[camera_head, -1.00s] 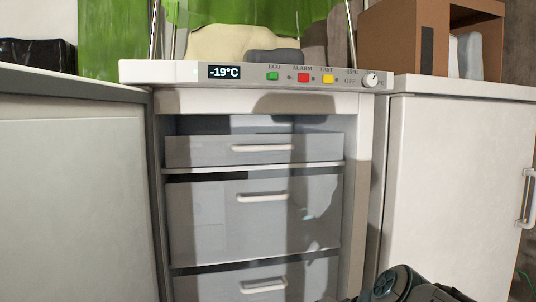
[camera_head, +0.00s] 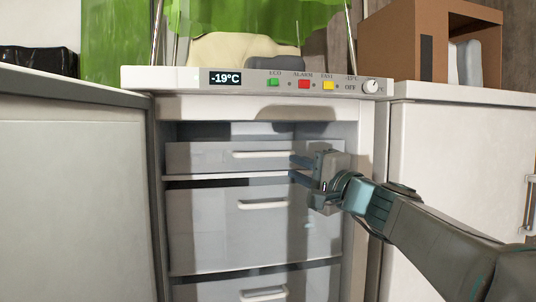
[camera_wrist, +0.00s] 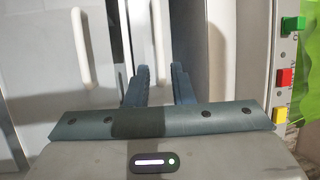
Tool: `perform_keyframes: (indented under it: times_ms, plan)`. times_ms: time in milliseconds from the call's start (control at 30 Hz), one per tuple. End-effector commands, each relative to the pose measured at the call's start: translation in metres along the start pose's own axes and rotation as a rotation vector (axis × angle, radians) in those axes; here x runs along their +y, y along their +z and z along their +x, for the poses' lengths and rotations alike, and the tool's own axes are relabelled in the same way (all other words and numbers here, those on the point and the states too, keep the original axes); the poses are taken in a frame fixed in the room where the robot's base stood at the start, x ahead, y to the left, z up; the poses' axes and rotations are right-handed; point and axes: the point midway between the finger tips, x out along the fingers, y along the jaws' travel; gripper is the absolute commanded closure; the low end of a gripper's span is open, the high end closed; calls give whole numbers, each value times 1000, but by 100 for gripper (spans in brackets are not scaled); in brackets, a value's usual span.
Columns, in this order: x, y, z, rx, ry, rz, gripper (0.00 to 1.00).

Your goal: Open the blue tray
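No clearly blue tray shows; the freezer holds stacked pale grey drawers with white bar handles. The top drawer (camera_head: 205,158) and the larger middle drawer (camera_head: 200,225) look closed. The top handle (camera_head: 262,154) also shows in the wrist view (camera_wrist: 161,35), in line with the gap between my fingers. The middle handle (camera_wrist: 80,48) lies left of them there. My gripper (camera_head: 291,167) is open and empty, at the right end of the top handle in the head view. Its dark fingers (camera_wrist: 160,72) are apart; I cannot tell whether they touch anything.
The freezer's control panel (camera_head: 250,80) sticks out above the drawers, reading -19°C. A lower drawer (camera_head: 215,291) is partly cut off. White cabinets stand left (camera_head: 75,190) and right (camera_head: 445,150). An open brown box (camera_head: 400,45) is on the right one.

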Motion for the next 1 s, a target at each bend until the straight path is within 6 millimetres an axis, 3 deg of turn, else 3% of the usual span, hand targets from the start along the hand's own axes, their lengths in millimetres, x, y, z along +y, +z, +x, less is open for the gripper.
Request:
perform_keyframes:
  times_ms: [300,500,700,1000]
  plan:
    - [-2,1,70,-4,3,1,79]
    - [-2,0,101,-1,2,1,79]
    - [0,0,115,-1,2,-1,79]
    - [1,0,116,-1,2,-1,79]
